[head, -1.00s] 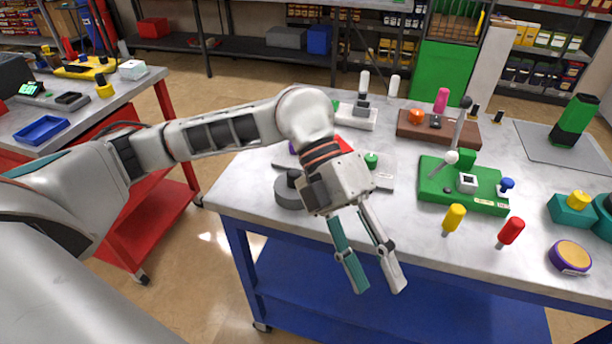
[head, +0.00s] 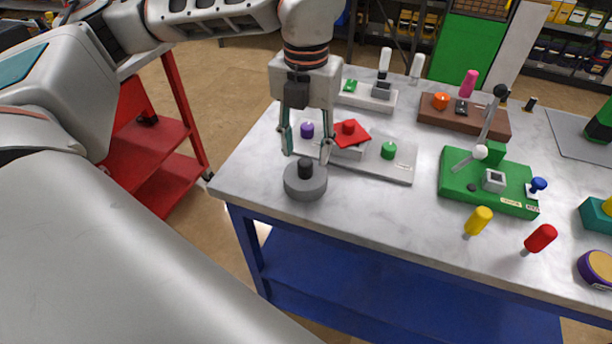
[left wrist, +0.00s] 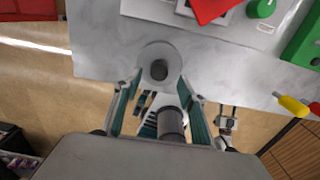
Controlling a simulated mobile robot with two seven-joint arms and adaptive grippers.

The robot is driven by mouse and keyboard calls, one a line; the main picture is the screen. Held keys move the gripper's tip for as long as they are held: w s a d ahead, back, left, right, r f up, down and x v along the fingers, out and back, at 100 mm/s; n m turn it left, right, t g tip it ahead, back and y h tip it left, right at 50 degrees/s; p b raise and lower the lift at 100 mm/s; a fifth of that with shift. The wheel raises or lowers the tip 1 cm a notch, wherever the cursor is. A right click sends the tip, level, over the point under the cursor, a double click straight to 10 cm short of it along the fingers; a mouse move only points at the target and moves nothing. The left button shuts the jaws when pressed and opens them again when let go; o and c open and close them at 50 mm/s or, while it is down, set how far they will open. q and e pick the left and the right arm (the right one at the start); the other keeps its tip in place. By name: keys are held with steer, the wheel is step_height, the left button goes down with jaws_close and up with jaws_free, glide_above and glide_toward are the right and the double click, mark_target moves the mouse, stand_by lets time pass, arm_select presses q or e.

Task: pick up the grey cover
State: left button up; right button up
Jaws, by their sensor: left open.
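The grey cover (head: 304,187) is a round grey disc with a dark upright knob, lying on the near left part of the worktable. My left gripper (head: 306,156) is open above it, pointing down, with its fingers apart on either side of the knob in the head view. In the left wrist view the cover (left wrist: 151,47) lies just beyond the open left fingers (left wrist: 160,84), with the knob between their lines. I cannot tell whether the fingertips touch anything. My right gripper cannot be made out.
A grey plate (head: 400,168) with a red square piece (head: 351,133), a purple knob (head: 307,130) and a green knob (head: 388,150) lies close behind the cover. A green base (head: 460,186) with levers stands to the right. The table's front edge is near the cover.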

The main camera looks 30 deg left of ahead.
mark_target(305, 161)
arm_select(q)
steer(key=shift+a+f, duration=0.1)
steer(key=shift+f, duration=2.25)
jaws_close()
steer(key=shift+r, duration=0.15)
